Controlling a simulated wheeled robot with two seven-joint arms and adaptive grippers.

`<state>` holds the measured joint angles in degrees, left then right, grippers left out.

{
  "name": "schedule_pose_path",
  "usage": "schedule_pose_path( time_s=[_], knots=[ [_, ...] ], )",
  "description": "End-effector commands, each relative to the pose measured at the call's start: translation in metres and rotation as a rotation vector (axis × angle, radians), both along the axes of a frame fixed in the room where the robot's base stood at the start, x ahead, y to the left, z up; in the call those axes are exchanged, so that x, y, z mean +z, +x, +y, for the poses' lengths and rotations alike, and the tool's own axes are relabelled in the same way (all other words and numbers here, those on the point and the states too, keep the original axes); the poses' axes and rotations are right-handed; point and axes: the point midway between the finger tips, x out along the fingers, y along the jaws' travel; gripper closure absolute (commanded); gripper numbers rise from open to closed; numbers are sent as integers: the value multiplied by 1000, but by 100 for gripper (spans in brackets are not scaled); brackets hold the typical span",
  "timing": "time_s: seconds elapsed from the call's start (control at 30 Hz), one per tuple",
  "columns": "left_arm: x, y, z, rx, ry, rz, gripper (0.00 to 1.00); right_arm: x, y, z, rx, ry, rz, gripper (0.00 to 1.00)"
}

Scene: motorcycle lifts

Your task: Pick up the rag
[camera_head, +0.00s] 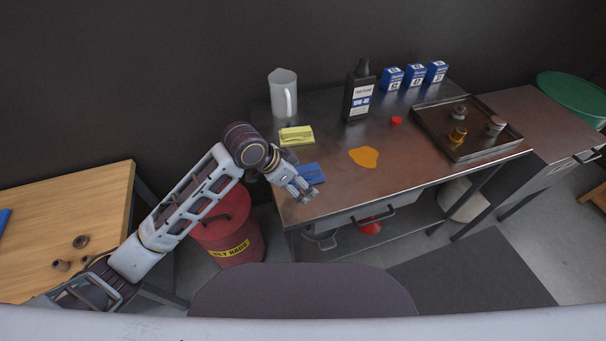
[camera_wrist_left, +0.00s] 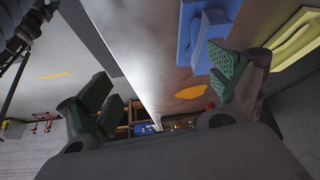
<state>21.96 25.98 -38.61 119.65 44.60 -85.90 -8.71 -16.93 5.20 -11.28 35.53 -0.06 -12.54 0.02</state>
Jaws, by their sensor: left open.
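A blue folded rag (camera_head: 312,172) lies on the metal workbench (camera_head: 330,195) near its left front corner. It also shows at the top of the left wrist view (camera_wrist_left: 196,28), partly behind one finger. A yellow folded cloth (camera_head: 296,135) lies farther back on the bench; it shows at the right in the left wrist view (camera_wrist_left: 295,40). My left gripper (camera_head: 303,190) is over the bench's front left edge, just in front of the blue rag. Its green-padded fingers (camera_wrist_left: 165,85) are apart with nothing between them. My right gripper is not seen.
An orange spill (camera_head: 364,157) and a red cap (camera_head: 396,121) lie right of the rag. A pitcher (camera_head: 284,93), a black bottle (camera_head: 359,92) and several blue boxes (camera_head: 415,75) stand behind. A tray (camera_head: 456,149) holds small parts. A red bin (camera_head: 230,228) stands below my left arm.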

Motion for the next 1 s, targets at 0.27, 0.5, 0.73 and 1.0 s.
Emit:
schedule_pose_path(
  time_s=[0.27,0.5,0.73,1.0],
  knots=[
    [15,18,1,-87,44,-3,8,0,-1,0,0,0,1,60],
    [28,33,9,-141,84,4,8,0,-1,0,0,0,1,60],
    [43,50,23,-171,120,16,8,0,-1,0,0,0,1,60],
    [58,65,38,-183,146,30,8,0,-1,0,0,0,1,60]
  ],
)
